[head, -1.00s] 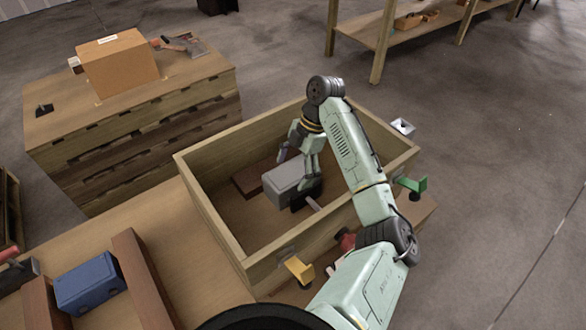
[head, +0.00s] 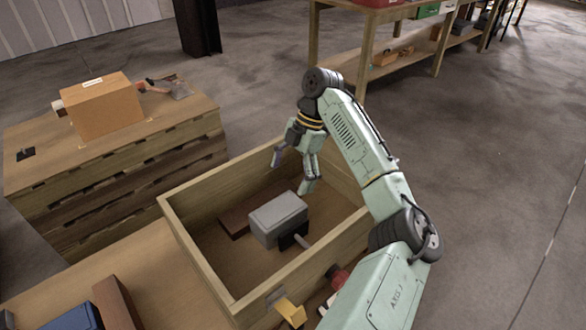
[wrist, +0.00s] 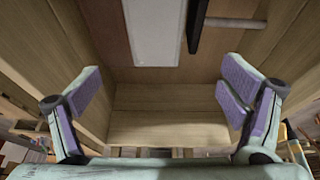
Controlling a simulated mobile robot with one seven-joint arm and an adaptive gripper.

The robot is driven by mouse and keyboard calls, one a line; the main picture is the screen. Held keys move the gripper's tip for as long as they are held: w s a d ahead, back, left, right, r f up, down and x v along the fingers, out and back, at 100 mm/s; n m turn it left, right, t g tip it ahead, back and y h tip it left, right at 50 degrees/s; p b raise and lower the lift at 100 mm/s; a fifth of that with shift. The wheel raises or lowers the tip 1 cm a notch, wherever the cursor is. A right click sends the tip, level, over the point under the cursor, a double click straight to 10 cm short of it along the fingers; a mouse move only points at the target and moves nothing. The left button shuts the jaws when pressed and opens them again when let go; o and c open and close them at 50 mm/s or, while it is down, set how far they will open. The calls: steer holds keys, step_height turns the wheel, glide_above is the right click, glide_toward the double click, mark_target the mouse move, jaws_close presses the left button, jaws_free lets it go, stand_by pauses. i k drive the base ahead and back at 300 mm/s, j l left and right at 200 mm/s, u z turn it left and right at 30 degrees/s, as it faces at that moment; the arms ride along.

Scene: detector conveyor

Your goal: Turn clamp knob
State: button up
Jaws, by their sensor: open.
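A grey block (head: 278,219) lies in an open wooden box (head: 195,252). A black plate (head: 294,236) with a short grey rod (head: 303,241) is at its near right side. A red knob (head: 339,278) is at the outside of the box's near wall, partly hidden by my arm. I cannot tell which of these is the clamp knob. My gripper (head: 294,175) is open and empty, over the far part of the box beyond the block. In the wrist view its purple-padded fingers (wrist: 160,98) are wide apart, with the grey block (wrist: 152,30) and rod (wrist: 235,22) at the top.
A dark brown bar (head: 236,220) lies in the box left of the block. A yellow clip (head: 290,311) is on the near wall. The box walls surround the gripper's area. A cardboard box (head: 101,105) stands on a wooden crate (head: 110,165) at left. A shelf (head: 400,65) stands behind.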

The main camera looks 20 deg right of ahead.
mark_target(339, 277)
steer(key=z, duration=0.85)
